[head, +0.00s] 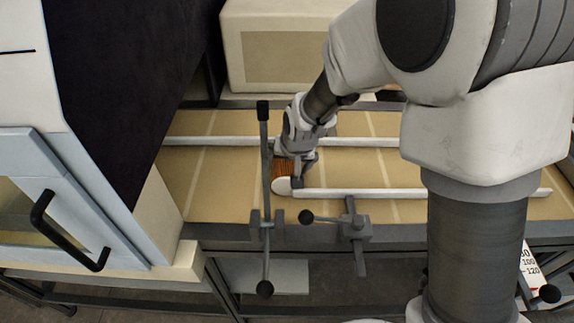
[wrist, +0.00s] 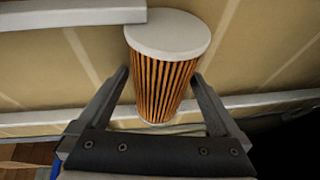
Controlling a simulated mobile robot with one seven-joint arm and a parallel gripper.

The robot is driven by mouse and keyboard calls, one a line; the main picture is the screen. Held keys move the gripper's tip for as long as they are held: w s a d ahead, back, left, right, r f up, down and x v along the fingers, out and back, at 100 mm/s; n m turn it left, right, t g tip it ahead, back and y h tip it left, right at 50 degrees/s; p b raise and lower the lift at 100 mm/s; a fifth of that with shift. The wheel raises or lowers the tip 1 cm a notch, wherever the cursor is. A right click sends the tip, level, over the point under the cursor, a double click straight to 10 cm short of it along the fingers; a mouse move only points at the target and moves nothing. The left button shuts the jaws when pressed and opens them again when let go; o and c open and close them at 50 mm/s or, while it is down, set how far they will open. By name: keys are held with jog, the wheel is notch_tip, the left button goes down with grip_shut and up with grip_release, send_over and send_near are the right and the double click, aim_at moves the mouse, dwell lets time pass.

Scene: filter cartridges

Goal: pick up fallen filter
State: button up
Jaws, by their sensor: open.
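The filter (wrist: 164,85) is a pleated orange-brown cylinder with white end caps. In the wrist view it lies on the tan surface, one round white cap toward the top of the picture. My gripper (wrist: 160,80) is open, with one finger on each side of the filter. I cannot tell whether the fingers touch it. In the head view the filter (head: 284,182) shows below my gripper (head: 297,168), its white cap near the front rail. Part of the filter is hidden behind my gripper and a dark upright rod.
The tan conveyor (head: 233,195) has white rails along it; the front rail (head: 400,193) ends close to the filter. A dark rod with clamps (head: 266,215) and a second clamp (head: 354,228) stand at the front edge. A beige box (head: 275,50) stands behind; a cabinet (head: 80,215) is at left.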

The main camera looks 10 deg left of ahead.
jog(key=shift+f, duration=0.1)
jog(key=c, duration=1.4)
jog(key=shift+o, duration=0.2)
